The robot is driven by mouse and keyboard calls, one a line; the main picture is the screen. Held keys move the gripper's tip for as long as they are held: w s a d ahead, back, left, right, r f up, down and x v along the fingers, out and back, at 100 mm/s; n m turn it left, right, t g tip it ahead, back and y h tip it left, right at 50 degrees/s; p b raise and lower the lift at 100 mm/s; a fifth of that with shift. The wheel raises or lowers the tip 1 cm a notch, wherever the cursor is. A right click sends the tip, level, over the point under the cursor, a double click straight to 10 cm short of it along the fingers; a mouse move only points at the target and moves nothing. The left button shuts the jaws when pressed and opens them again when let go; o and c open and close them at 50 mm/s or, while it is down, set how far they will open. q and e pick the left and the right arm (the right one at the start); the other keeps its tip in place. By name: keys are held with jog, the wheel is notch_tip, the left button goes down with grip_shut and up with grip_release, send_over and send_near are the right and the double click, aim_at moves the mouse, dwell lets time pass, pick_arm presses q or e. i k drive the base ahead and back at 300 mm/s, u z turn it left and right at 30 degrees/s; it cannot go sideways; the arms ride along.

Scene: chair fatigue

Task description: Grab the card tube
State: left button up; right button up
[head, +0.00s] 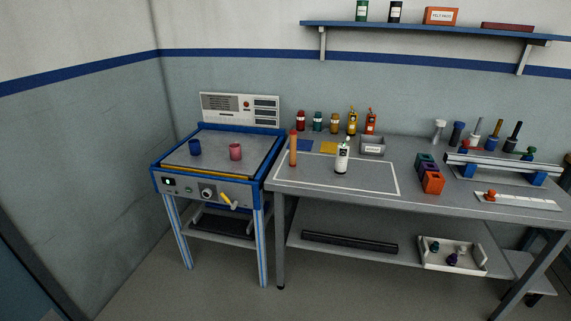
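An upright, slim orange-brown cylinder (293,150), which looks like the card tube, stands on the grey workbench (300,180) near its left end. It is close to the edge beside the blue-framed machine. A white bottle with a dark label (341,160) stands to its right, apart from it. Neither of my grippers shows in the head view.
Several bottles, a grey bin (372,146) and coloured blocks (432,182) stand on the bench. A shelf (430,32) hangs above. Floor in front is clear.

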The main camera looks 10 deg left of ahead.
aim_at(293, 133)
jog(key=k, duration=0.55)
jog(key=z, duration=0.8)
jog(key=i, duration=0.7)
jog(key=z, duration=0.65)
jog(key=i, duration=1.7)
jog(key=u, duration=1.45)
jog(key=i, duration=0.5)
jog(key=u, duration=0.55)
